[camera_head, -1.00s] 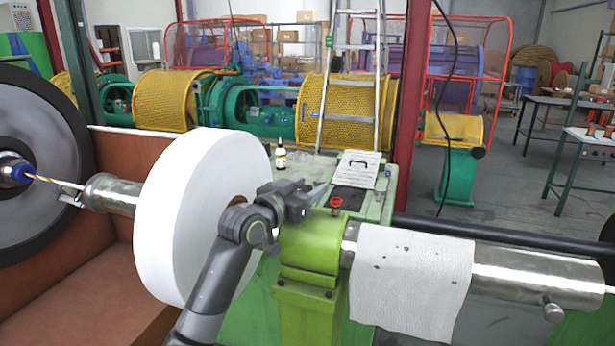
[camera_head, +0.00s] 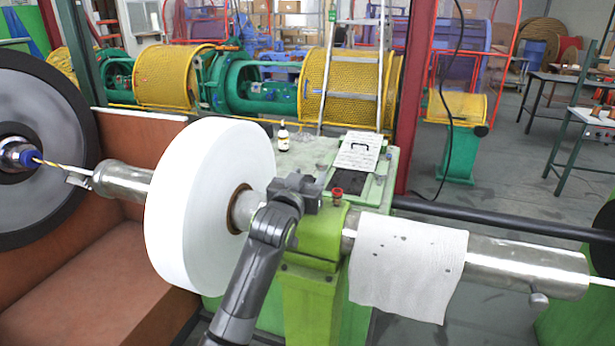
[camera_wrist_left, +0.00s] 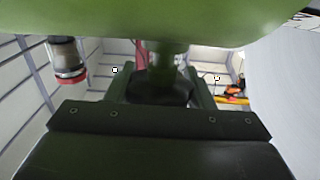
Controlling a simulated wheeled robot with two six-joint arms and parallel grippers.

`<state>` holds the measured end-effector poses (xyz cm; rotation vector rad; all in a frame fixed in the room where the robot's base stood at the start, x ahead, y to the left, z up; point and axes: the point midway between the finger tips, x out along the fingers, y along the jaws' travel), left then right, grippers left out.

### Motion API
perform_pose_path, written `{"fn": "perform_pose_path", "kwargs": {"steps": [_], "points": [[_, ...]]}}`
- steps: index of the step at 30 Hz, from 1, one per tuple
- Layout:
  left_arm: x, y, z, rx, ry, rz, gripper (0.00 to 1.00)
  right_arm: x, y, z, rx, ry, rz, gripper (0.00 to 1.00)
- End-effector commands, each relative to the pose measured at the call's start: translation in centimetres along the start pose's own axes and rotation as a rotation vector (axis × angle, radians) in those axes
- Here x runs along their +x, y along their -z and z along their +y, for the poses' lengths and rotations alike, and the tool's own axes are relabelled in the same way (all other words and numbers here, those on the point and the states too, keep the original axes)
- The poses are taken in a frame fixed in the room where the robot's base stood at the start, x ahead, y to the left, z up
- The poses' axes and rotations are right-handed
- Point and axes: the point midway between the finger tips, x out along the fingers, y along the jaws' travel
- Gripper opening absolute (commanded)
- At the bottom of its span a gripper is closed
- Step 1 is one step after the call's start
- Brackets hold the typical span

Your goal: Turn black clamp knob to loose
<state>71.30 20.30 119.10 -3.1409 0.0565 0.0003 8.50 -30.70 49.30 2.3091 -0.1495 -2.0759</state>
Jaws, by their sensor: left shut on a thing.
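The black clamp knob (camera_wrist_left: 160,88) shows in the left wrist view as a dark, shaded shape on a short green stem under a green surface. It sits between the two fingers of my left gripper (camera_head: 314,184), which is shut on it. In the head view my gripper hides the knob. There the gripper is at the green bearing block (camera_head: 322,236), beside the red-topped fitting (camera_head: 337,193). My right gripper is not in view.
A large white reel (camera_head: 205,205) stands on the metal shaft close to the left of my arm. A white cloth (camera_head: 408,265) hangs over the shaft at right.

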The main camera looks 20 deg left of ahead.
Motion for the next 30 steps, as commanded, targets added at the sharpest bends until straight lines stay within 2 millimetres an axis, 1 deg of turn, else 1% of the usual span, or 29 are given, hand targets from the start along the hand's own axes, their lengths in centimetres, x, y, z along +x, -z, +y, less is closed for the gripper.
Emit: {"fn": "perform_pose_path", "kwargs": {"steps": [6, 7, 11, 12, 20, 23, 26, 30], "points": [[0.0, 0.0, 0.0, -0.002, -0.001, 0.000, 0.25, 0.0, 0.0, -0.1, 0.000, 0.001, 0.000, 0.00], [0.0, 0.0, 0.0, -0.002, -0.001, 0.000, 0.50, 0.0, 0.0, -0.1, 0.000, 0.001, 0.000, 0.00], [0.0, 0.0, 0.0, -0.001, -0.001, 0.000, 0.67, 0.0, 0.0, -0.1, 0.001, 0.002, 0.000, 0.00], [0.0, 0.0, 0.0, -0.001, -0.001, 0.000, 0.70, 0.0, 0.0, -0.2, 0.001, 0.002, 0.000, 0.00], [0.0, 0.0, 0.0, 0.000, -0.001, 0.000, 0.70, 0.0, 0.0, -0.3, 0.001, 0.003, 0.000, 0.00], [-0.4, -0.1, 0.0, -0.001, -0.001, 0.000, 0.70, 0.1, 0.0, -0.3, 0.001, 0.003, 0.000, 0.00], [-1.2, -0.2, 0.0, -0.001, -0.001, 0.001, 0.70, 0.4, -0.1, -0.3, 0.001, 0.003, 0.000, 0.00], [-3.2, -0.2, 0.0, -0.001, -0.001, 0.001, 0.70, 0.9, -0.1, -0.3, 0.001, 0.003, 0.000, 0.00]]}}
